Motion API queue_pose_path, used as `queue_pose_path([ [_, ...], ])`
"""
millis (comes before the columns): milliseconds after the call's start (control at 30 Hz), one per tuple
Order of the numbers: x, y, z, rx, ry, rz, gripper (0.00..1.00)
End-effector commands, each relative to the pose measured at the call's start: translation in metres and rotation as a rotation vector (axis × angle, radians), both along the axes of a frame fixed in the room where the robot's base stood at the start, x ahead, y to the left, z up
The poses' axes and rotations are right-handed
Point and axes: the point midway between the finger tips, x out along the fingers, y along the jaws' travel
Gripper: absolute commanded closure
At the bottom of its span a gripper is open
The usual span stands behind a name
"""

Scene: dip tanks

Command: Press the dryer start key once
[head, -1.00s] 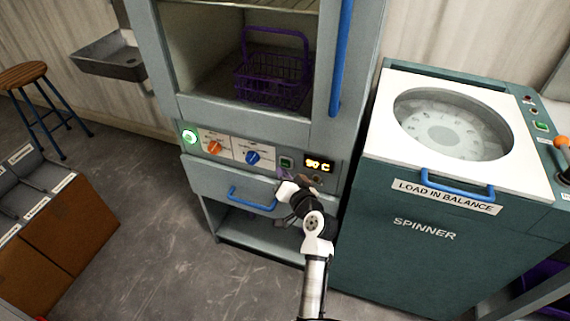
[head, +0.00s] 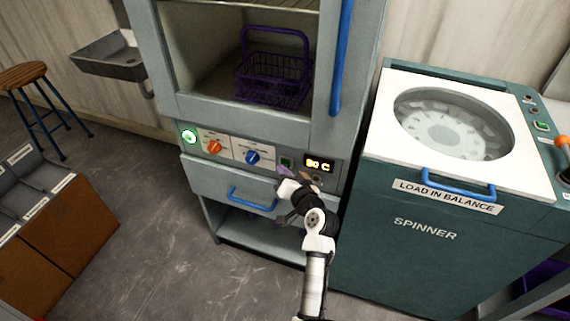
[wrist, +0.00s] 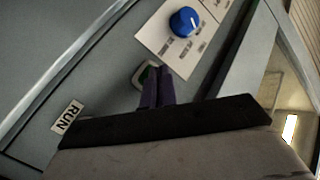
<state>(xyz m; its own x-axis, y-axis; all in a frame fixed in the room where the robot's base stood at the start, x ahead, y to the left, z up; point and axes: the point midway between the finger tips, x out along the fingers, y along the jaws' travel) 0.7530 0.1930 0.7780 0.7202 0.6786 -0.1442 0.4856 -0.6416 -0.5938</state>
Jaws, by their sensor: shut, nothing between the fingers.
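The dryer is the tall grey cabinet (head: 345,130) in the middle of the head view, with a control panel under its open chamber. A small dark-green square key (head: 286,163), apparently the start key, sits between the blue knob (head: 253,158) and the lit display (head: 319,165). In the wrist view the green key (wrist: 146,74) shows in a pale frame, partly hidden by my fingers. My gripper (head: 285,171) is shut and empty, its purple fingertips (wrist: 159,72) at the key. I cannot tell whether they touch it.
An orange knob (head: 214,147) and a lit green round lamp (head: 189,136) are on the panel's left. A blue drawer handle (head: 252,199) is below. A RUN label (wrist: 67,117) shows beside the key. The spinner (head: 440,250) stands close on the right. A purple basket (head: 272,91) sits inside the chamber.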

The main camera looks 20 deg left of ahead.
Motion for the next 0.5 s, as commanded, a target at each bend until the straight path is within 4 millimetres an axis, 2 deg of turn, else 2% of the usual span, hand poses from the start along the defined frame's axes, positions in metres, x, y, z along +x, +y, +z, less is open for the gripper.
queue_pose_path([
  [500, 0.0059, -0.0003, -0.0003, 0.000, 0.000, 0.000, 1.00],
])
